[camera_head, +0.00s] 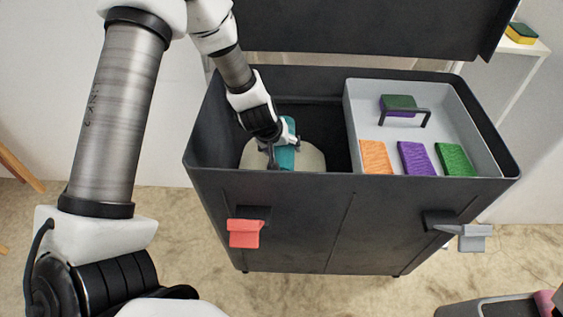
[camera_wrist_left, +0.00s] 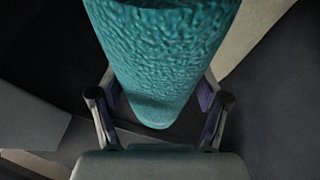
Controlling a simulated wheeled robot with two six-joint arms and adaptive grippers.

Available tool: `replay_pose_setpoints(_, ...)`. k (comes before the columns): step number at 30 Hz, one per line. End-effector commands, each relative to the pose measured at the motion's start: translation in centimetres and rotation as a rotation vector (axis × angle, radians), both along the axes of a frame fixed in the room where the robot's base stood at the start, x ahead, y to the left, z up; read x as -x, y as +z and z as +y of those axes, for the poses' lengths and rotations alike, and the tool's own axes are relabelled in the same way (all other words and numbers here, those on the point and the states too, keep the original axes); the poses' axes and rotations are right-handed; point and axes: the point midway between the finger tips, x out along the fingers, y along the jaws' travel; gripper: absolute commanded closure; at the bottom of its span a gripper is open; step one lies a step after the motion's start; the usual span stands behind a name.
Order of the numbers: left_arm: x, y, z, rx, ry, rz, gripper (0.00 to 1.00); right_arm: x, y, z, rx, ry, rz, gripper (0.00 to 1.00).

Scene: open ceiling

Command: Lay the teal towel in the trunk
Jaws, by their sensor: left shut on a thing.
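The black trunk (camera_head: 270,212) stands ahead of me with its lid (camera_head: 360,28) raised. The teal towel (camera_head: 284,157) shows inside the left part of the trunk, partly hidden by my left gripper. My left gripper (camera_head: 275,148) reaches down into the trunk and is shut on the towel. In the left wrist view, the towel (camera_wrist_left: 162,60) looks rolled, with a rounded end between the two fingers. I cannot tell whether it touches the trunk's floor. My right gripper is not in view.
A pale rounded thing (camera_head: 310,158) lies in the trunk beside the towel. A grey tray (camera_head: 357,120) with a black handle fills the right side, holding orange, purple and green sponges. A red latch (camera_head: 244,233) and a grey latch (camera_head: 474,238) hang in front. A white shelf stands at right.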

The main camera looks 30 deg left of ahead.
Motion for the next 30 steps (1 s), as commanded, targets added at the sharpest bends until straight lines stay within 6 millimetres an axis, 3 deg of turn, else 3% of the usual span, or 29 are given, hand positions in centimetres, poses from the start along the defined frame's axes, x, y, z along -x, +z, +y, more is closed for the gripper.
replay_pose_setpoints(1,0.0,-1.5,0.0,-0.001,-0.001,0.001,0.70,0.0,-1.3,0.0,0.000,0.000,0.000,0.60)
replay_pose_setpoints(4,0.0,-3.1,0.0,-0.001,-0.001,0.001,0.70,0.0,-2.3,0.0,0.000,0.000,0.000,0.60)
replay_pose_setpoints(26,0.0,-4.0,0.0,0.000,0.000,0.000,0.70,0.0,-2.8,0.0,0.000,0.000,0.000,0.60)
replay_pose_setpoints(27,0.0,-4.0,0.0,0.001,0.000,0.001,0.18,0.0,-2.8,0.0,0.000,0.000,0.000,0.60)
replay_pose_setpoints(29,0.0,-4.0,0.0,0.000,0.000,0.000,0.00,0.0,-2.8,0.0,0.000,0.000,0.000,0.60)
replay_pose_setpoints(30,0.0,-4.0,0.0,0.001,0.000,0.001,0.00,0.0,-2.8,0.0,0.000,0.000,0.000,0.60)
